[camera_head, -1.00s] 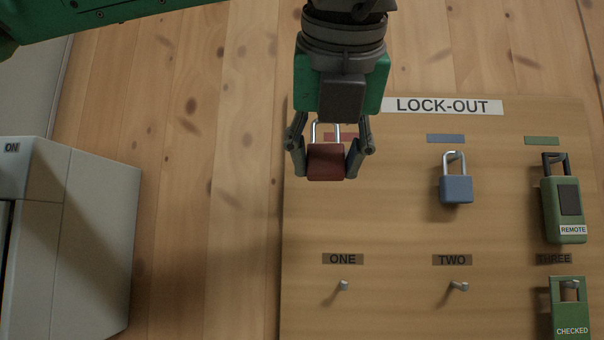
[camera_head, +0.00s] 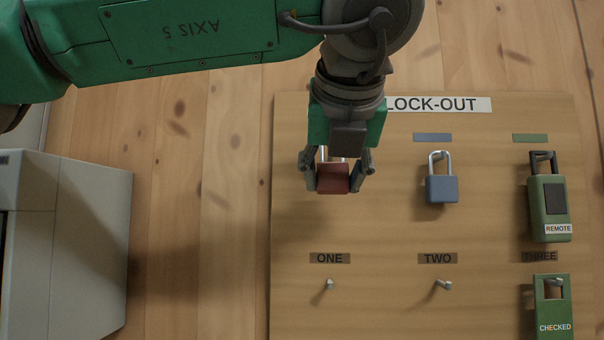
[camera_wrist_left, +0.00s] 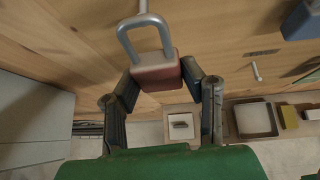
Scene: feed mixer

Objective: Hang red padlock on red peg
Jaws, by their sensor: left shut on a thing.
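The red padlock (camera_head: 333,178) is held by its body between the fingers of my left gripper (camera_head: 337,180), in front of the upper left of the board. In the left wrist view the padlock (camera_wrist_left: 155,72) has its grey shackle (camera_wrist_left: 145,32) pointing away from the gripper (camera_wrist_left: 160,92). A grey peg (camera_wrist_left: 143,6) shows at the top of the shackle; whether it passes through the loop I cannot tell. In the head view my gripper hides this peg and its red label. My right gripper is not in view.
A blue padlock (camera_head: 441,188) and a green REMOTE padlock (camera_head: 548,210) hang to the right on the LOCK-OUT board (camera_head: 390,225). Bare pegs ONE (camera_head: 329,283) and TWO (camera_head: 443,285) are below. A green CHECKED tag (camera_head: 553,310) hangs lower right. A grey cabinet (camera_head: 75,240) stands left.

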